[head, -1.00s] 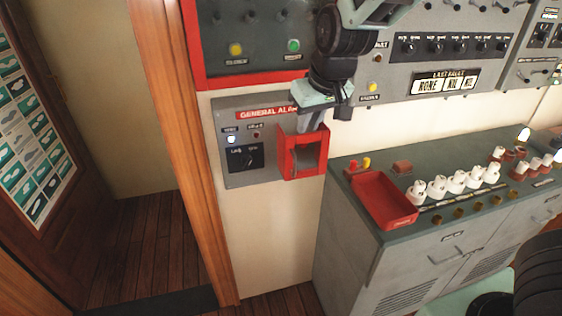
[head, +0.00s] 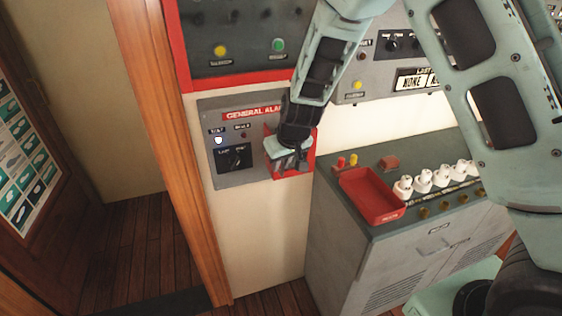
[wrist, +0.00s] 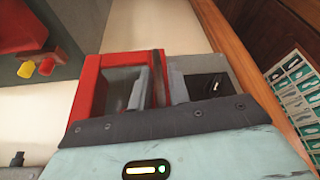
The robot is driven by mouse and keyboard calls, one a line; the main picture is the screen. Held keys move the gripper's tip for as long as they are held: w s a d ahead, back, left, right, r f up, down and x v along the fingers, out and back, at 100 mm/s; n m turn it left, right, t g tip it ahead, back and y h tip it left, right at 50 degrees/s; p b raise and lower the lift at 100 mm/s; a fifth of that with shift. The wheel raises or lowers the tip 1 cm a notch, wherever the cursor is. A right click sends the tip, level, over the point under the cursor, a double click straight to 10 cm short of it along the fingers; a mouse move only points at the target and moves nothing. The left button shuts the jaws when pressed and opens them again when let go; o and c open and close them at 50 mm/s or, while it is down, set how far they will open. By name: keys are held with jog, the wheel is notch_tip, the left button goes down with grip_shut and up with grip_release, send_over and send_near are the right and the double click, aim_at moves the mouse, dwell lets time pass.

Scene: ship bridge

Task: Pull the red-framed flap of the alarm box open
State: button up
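The grey alarm box (head: 228,178) is on the wall under a "GENERAL ALARM" label, with a lit white lamp and a black switch. Its red-framed flap (head: 306,164) is at the box's right side, mostly hidden behind my gripper (head: 287,163). In the wrist view the red frame (wrist: 88,92) shows left of the middle with a grey inside, beside the box's grey face (wrist: 222,66) and black knob. My gripper's housing covers the bottom of that view. The fingers are at or very close to the flap; contact and finger opening cannot be made out.
A grey console (head: 345,215) stands to the right, with a red tray (head: 372,197), red and yellow plugs and several white knobs. A red-edged panel (head: 235,83) is above the box. A wooden door post (head: 168,150) is to the left. The floor by the doorway is clear.

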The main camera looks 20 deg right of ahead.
jog(key=shift+f, duration=0.1)
grip_shut()
